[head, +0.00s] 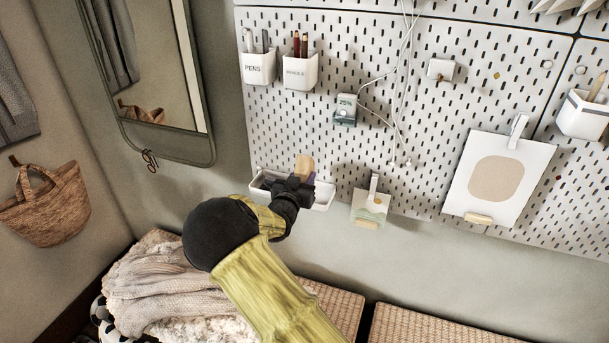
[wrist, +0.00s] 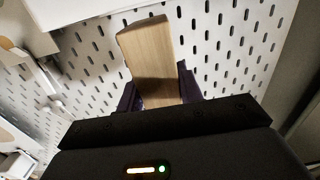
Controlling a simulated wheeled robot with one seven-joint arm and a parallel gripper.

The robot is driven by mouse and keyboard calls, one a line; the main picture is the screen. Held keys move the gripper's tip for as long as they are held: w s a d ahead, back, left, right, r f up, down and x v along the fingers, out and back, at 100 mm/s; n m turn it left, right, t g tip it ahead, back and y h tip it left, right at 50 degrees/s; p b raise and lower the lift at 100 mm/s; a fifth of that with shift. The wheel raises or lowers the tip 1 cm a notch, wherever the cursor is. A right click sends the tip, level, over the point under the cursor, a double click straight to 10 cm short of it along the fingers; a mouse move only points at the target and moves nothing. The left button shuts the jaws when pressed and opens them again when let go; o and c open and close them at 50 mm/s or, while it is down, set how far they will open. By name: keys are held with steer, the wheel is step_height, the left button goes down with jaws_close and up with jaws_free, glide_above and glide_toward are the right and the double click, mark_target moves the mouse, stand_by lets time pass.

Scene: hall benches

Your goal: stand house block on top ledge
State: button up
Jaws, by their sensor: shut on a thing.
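The house block (head: 304,164) is a pale wooden piece that rises from my gripper (head: 299,180) in the head view, against the pegboard. In the wrist view the block (wrist: 147,48) stands out between the two dark fingers of my gripper (wrist: 160,92), which are shut on it. Its lower part is hidden by the gripper. A white shallow ledge (head: 322,197) is fixed low on the pegboard, behind and around my gripper. I cannot tell whether the block touches it. My gripper and arm hide the ledge's middle.
The white pegboard (head: 420,150) bears a pens cup (head: 257,68), a pencils cup (head: 300,72), a small device (head: 345,109) with cables, a clipped card (head: 370,207) right of the ledge, and a larger sheet (head: 499,175). A mirror (head: 150,60) hangs left. Knitwear (head: 150,285) lies on the bench below.

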steer(key=v, duration=0.8)
stand_by(0.6)
steer(key=shift+a+f, duration=0.1)
steer(key=shift+f, duration=0.05)
stand_by(0.8)
